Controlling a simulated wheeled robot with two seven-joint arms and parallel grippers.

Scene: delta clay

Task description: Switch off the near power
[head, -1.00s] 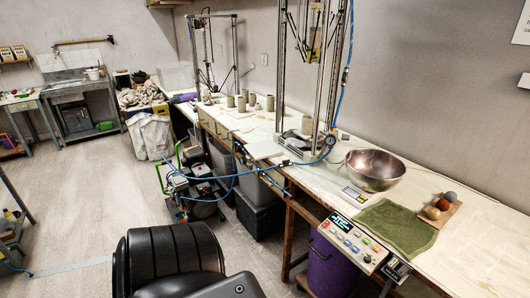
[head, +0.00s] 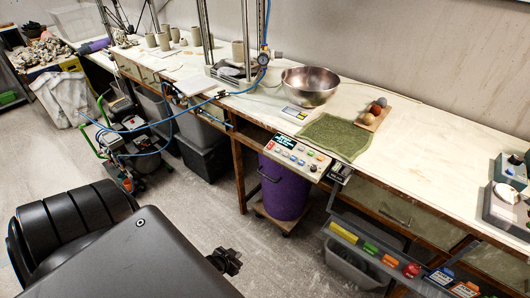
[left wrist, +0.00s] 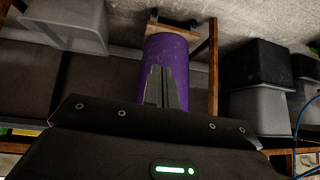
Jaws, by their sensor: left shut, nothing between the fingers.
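A sloped control panel (head: 296,157) with a lit display and several coloured buttons hangs at the bench's front edge in the head view. A small dark and pale box (head: 341,174) sits just right of it; its details are too small to read. Blue-and-white labelled boxes (head: 440,278) show at the lower right. I cannot tell which of these is the near power. My left gripper (head: 228,262) is shut and empty, low in front of the bench and apart from the panel. Its closed fingers (left wrist: 160,88) show against the purple bin in the left wrist view. My right gripper is not in view.
A purple bin (head: 284,188) stands under the panel. A metal bowl (head: 310,86) and green cloth (head: 336,137) lie on the bench. Floor before the bench is clear.

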